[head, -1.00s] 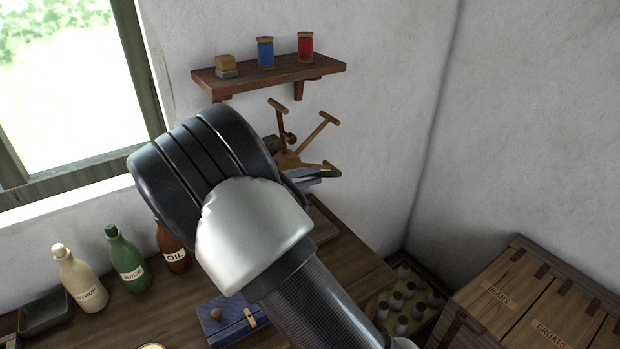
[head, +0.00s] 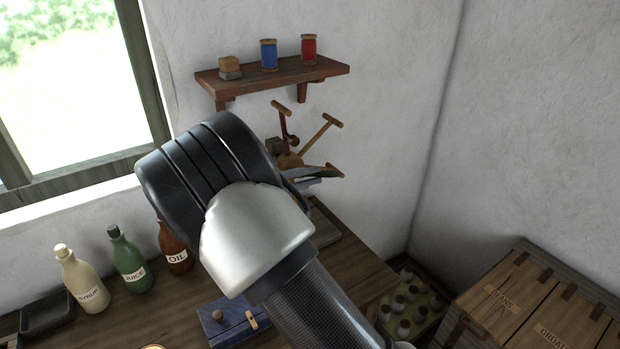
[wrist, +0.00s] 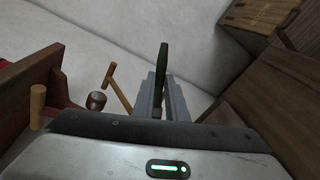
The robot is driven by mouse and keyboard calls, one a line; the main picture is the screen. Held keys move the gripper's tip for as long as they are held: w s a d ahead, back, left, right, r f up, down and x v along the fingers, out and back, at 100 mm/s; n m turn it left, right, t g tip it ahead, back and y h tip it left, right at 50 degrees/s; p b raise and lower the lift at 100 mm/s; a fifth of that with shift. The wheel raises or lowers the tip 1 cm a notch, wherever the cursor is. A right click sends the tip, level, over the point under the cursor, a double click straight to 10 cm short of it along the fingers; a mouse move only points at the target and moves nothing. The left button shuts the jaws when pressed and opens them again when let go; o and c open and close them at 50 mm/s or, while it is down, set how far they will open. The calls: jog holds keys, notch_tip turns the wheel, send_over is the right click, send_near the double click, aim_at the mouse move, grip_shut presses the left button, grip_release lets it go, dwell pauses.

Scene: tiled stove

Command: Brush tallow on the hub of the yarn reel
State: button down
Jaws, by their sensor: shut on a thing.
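The yarn reel (head: 289,160) stands at the back of the bench by the wall, with wooden arms ending in crosspieces. My arm hides much of it, and its hub is partly covered. In the wrist view, a reel arm (wrist: 120,92) shows to the left of my fingers. My gripper (head: 312,178) is in front of the reel in the head view. In the wrist view my gripper (wrist: 160,88) is shut on a slim dark green thing (wrist: 162,62), probably the brush handle. Its bristles are not visible, and I cannot tell whether it touches the reel.
A wall shelf (head: 272,76) holds a small block stack, a blue spool (head: 269,55) and a red spool (head: 309,48). Syrup, juice (head: 127,260) and oil bottles and a blue box (head: 226,322) stand on the bench. Wooden bins (head: 515,300) stand at right.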

jog(key=shift+w+d, duration=0.1)
jog(key=shift+r+b+x, duration=0.2)
jog(key=shift+b+x, duration=0.1)
jog(key=shift+x, duration=0.6)
jog(key=shift+r+b+x, duration=0.2)
jog(key=shift+b+x, duration=0.1)
jog(key=shift+x, duration=0.6)
jog(key=shift+d, duration=0.1)
jog(key=shift+r, duration=0.1)
jog(key=shift+f+v, duration=0.15)
jog(key=shift+v, duration=0.85)
jog(key=shift+f+v, duration=0.2)
jog(key=shift+v, duration=0.8)
jog(key=shift+f, duration=0.2)
jog(key=shift+s+d+b, duration=0.15)
jog(key=shift+s+d, duration=0.4)
jog(key=shift+s, duration=0.25)
jog(key=shift+s+d+b, duration=0.15)
jog(key=shift+s+d, duration=0.35)
jog(key=shift+s, duration=0.3)
jog(key=shift+s+d+b, duration=0.15)
jog(key=shift+s+d, duration=0.4)
jog(key=shift+s, duration=0.3)
